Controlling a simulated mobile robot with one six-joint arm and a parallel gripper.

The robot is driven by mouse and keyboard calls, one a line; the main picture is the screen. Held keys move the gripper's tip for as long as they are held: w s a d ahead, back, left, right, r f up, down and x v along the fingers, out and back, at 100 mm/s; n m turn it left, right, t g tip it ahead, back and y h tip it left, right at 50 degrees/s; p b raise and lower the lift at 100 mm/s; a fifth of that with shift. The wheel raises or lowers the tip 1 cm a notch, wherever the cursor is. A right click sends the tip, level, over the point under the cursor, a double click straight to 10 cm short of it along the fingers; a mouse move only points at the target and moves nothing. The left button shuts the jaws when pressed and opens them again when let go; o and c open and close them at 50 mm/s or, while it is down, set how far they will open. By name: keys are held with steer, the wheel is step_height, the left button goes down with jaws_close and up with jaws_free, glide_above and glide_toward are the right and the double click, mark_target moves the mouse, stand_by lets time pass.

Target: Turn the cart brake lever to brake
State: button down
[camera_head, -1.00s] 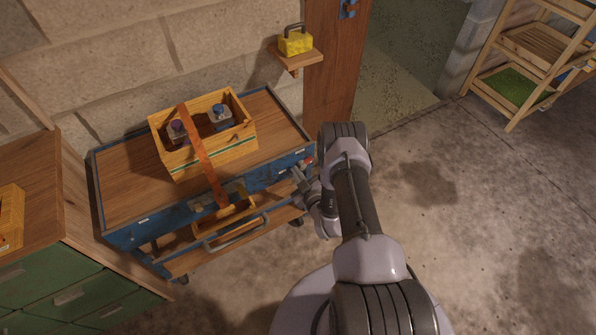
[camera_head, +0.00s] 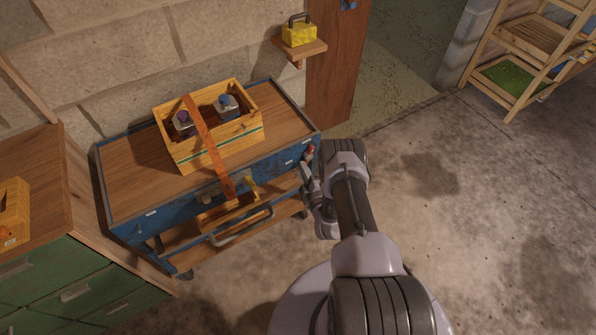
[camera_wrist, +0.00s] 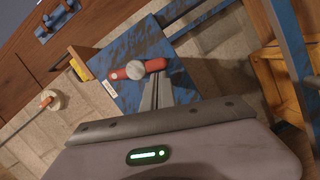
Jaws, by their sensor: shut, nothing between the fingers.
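The blue cart (camera_head: 270,168) with a wooden top stands against the block wall. Its brake lever (camera_head: 310,151) shows as a small red spot at the cart's right end, partly hidden by my arm. In the wrist view the lever (camera_wrist: 118,74) is a red bar with a round grey hub, lying nearly level across a blue panel. My gripper (camera_wrist: 157,80) is shut and empty, its fingertips just below the bar's right end. I cannot tell whether they touch it. In the head view my gripper (camera_head: 306,171) is beside the cart's right end.
A wooden carrier (camera_head: 187,160) with bottles stands on the cart top. A yellow padlock-like block (camera_head: 299,35) sits on a small wall shelf (camera_head: 302,48). A green-drawered bench (camera_head: 70,285) is at left, a wooden rack (camera_head: 520,75) at far right. Floor at right is clear.

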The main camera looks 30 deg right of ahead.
steer(key=shift+d+f, duration=0.4)
stand_by(0.7)
